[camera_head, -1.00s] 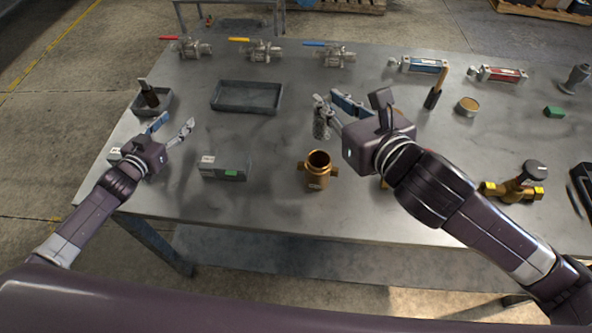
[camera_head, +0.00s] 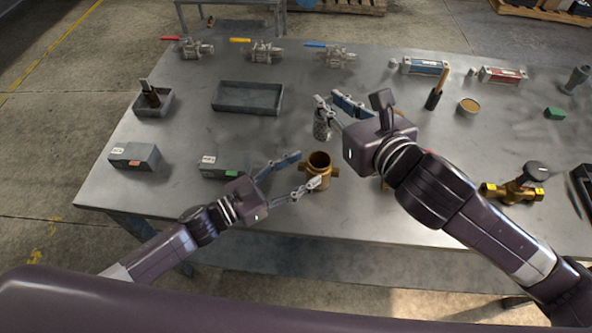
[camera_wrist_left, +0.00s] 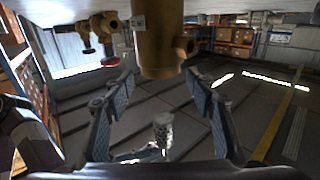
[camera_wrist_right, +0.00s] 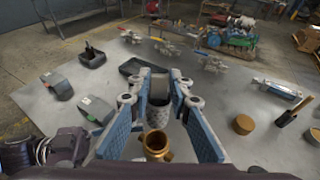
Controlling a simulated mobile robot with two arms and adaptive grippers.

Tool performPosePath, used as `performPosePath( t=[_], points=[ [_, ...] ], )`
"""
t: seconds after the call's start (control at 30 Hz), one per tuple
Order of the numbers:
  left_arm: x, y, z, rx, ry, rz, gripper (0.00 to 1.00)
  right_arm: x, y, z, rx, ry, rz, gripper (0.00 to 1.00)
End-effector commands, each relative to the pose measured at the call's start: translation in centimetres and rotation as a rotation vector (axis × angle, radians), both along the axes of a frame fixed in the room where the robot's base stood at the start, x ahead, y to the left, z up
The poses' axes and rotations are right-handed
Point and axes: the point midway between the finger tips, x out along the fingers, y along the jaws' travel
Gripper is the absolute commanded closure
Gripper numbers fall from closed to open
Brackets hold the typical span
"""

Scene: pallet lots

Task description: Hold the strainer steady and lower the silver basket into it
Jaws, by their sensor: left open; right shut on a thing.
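The strainer (camera_head: 319,170) is a brass body with an open round top, upright on the table; it also shows in the left wrist view (camera_wrist_left: 160,45) and right wrist view (camera_wrist_right: 156,147). My left gripper (camera_head: 304,172) is open, its fingers pointing at the strainer from the left, one finger near its far side and one near its front. I cannot tell whether they touch it. My right gripper (camera_head: 329,103) is shut on the silver basket (camera_head: 321,126), a mesh cylinder hanging upright beyond the strainer. The basket also shows between the fingers in the right wrist view (camera_wrist_right: 159,91).
Two grey boxes (camera_head: 135,156) (camera_head: 222,166) stand at left. An empty dark tray (camera_head: 247,111) lies behind. Several valves (camera_head: 262,52) line the back edge. A brass valve (camera_head: 513,190) lies at right, and a tin (camera_head: 468,107) and brush (camera_head: 436,98) stand behind it.

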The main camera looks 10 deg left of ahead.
Motion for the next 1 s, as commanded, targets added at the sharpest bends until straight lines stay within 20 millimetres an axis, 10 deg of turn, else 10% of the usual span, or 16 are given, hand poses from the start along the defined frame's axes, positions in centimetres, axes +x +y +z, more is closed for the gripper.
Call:
performPosePath(
  t=[0.53, 1.0],
  points=[
    [6.1, -7.2, 0.1, -0.001, 0.0, 0.002, 0.49, 0.0, 0.0, 0.0, 0.0, -0.001, 0.0, 1.0],
    [7.1, -8.4, 0.0, 0.0, 0.0, 0.002, 0.49, 0.0, 0.0, 0.0, 0.0, -0.001, 0.0, 1.0]
  ],
)
